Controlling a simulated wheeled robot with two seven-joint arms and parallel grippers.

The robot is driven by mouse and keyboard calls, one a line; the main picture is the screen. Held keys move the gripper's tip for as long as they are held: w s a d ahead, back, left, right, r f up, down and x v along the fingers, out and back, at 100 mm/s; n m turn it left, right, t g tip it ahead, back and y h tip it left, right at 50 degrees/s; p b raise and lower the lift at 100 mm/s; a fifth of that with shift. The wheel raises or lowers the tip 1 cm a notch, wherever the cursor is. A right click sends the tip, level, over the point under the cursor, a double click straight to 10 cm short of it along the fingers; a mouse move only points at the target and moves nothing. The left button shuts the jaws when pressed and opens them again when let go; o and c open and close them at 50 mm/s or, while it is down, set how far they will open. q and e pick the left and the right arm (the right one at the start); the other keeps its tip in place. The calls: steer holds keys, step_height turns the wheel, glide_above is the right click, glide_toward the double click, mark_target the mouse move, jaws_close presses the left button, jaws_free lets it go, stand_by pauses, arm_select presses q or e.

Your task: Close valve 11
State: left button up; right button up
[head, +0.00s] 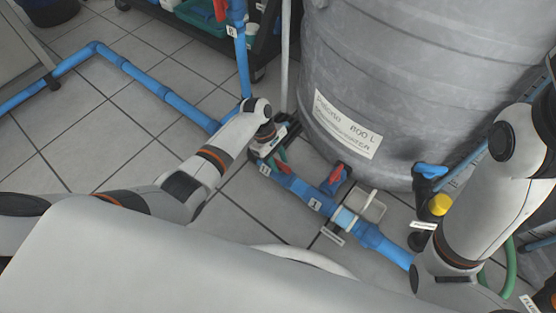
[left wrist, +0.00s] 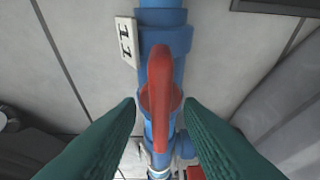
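Valve 11 has a red handle (left wrist: 160,92) on a blue pipe in the left wrist view, with a white "11" tag (left wrist: 126,40) beside it. The handle lies roughly along the pipe. My left gripper (left wrist: 159,108) is open, with one green finger on each side of the handle and gaps between. In the head view the left gripper (head: 277,142) is over the pipe by the tank, and the 11 tag (head: 264,169) shows just below it. The gripper partly hides the valve there. My right arm shows at the right, but its gripper does not.
A large grey tank (head: 415,75) stands close behind the pipe. Another red-handled valve (head: 336,174) sits to the right on the same line. A blue pipe (head: 150,82) runs across the floor at left. The tiled floor (head: 100,140) at left is mostly clear.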

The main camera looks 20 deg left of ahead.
arm_select(q)
steer(key=shift+c, duration=0.4)
jaws_close()
